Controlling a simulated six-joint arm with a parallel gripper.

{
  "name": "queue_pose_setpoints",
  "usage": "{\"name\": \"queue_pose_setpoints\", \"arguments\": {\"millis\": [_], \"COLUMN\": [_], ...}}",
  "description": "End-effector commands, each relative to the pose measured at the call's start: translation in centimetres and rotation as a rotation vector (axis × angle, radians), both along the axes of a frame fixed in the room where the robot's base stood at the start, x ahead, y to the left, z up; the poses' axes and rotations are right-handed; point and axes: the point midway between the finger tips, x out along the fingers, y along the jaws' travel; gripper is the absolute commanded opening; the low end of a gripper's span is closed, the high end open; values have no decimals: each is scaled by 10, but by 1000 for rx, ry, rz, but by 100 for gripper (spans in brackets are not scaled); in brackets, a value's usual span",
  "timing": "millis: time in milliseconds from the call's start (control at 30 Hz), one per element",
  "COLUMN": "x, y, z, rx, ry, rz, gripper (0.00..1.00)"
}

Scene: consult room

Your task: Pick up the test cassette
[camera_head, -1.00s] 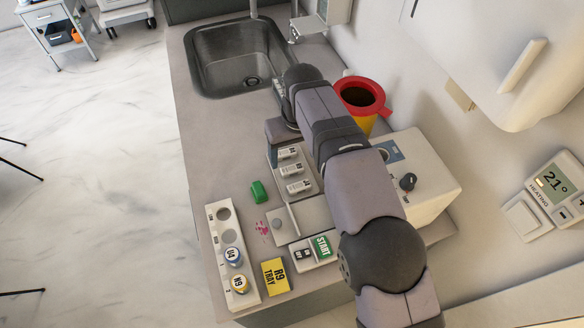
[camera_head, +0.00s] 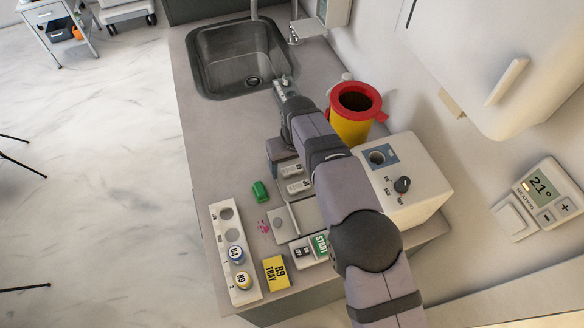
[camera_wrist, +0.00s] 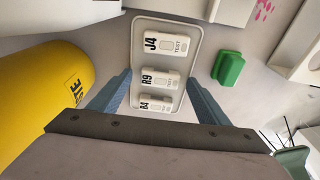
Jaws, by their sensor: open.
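Several white test cassettes lie in a row on a pale tray (camera_wrist: 189,103). In the wrist view they are the J4 cassette (camera_wrist: 167,45), the R9 cassette (camera_wrist: 159,80) and a third (camera_wrist: 155,104), apparently B4, nearest my gripper. My gripper (camera_wrist: 158,76) is open and empty, its blue fingers spread on either side of the row, over the R9 and third cassettes. Height above them is hard to judge. In the head view my gripper (camera_head: 282,150) is at the tray's far end; two cassettes (camera_head: 292,171) (camera_head: 299,187) show and the third is hidden behind it.
A yellow R9 TRAY card (camera_head: 276,273) lies at the counter's front, beside a white rack (camera_head: 222,247) with two round caps. A green block (camera_head: 260,191) lies left of the tray. A yellow-red bin (camera_head: 352,127) and a white machine (camera_head: 420,190) stand right of my arm.

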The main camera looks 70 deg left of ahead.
Motion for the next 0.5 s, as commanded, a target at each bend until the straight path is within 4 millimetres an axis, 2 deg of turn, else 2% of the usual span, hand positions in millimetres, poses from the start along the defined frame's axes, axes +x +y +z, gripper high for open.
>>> {"name": "queue_pose_setpoints", "arguments": {"millis": [100, 200, 300, 500], "x": [0, 0, 0, 0], "y": [0, 0, 0, -1], "z": [-1, -1, -1, -1], "rx": [-1, -1, -2, -2], "ry": [0, 0, 0, 0], "rz": [0, 0, 0, 0], "gripper": [70, 46, 27, 26]}}
